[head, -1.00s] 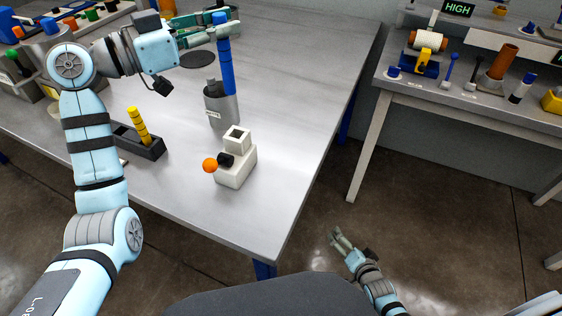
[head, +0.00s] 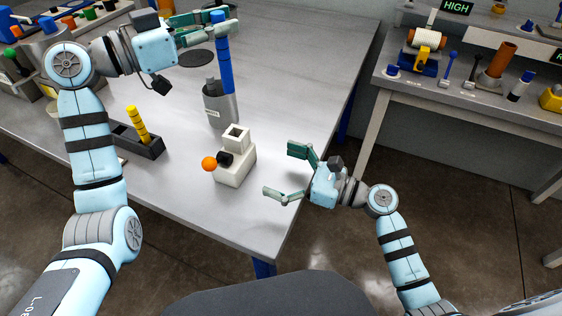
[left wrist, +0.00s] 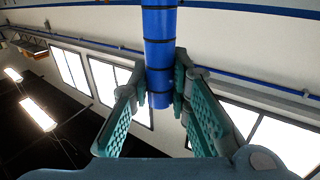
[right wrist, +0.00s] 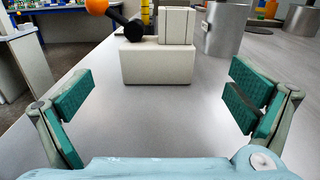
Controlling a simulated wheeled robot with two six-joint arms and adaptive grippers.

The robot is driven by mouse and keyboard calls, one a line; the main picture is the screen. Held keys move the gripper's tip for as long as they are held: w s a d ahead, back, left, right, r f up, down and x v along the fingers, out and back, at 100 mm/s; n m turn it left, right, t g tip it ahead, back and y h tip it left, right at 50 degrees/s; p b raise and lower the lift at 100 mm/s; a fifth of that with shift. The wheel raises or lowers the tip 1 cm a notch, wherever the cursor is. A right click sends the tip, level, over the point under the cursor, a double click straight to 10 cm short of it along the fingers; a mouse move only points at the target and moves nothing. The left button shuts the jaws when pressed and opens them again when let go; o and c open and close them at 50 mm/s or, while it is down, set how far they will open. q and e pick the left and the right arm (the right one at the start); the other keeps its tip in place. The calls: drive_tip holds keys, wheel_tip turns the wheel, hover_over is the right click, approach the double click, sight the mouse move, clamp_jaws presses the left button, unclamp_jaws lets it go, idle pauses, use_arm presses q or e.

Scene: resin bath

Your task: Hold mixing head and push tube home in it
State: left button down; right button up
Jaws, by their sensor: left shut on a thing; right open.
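A long blue tube (head: 225,68) with dark rings stands nearly upright. My left gripper (head: 222,22) is shut on its upper end, with a finger on either side in the left wrist view (left wrist: 160,90). A white block (head: 235,172) with a square-mouthed upper part, black knob and orange ball, apparently the mixing head, stands on the table. My right gripper (head: 280,172) is open and empty, to the right of the block. In the right wrist view the block (right wrist: 157,62) is ahead, beyond the fingertips.
A yellow ringed stick (head: 138,124) stands in a black tray (head: 148,146) at the left. A dark round disc (head: 196,58) lies behind the cylinder. The grey table (head: 290,90) is clear right of the cylinder. A second bench (head: 460,105) with tools stands at right.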

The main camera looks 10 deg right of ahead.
sight(221, 150)
drive_tip(key=x, duration=1.2)
drive_tip(key=shift+s+a, duration=0.1)
drive_tip(key=shift+s, duration=0.15)
drive_tip(key=shift+c, duration=0.6)
drive_tip(key=c, duration=1.2)
drive_tip(key=o, duration=1.3)
drive_tip(key=shift+c, duration=0.3)
drive_tip(key=c, duration=0.7)
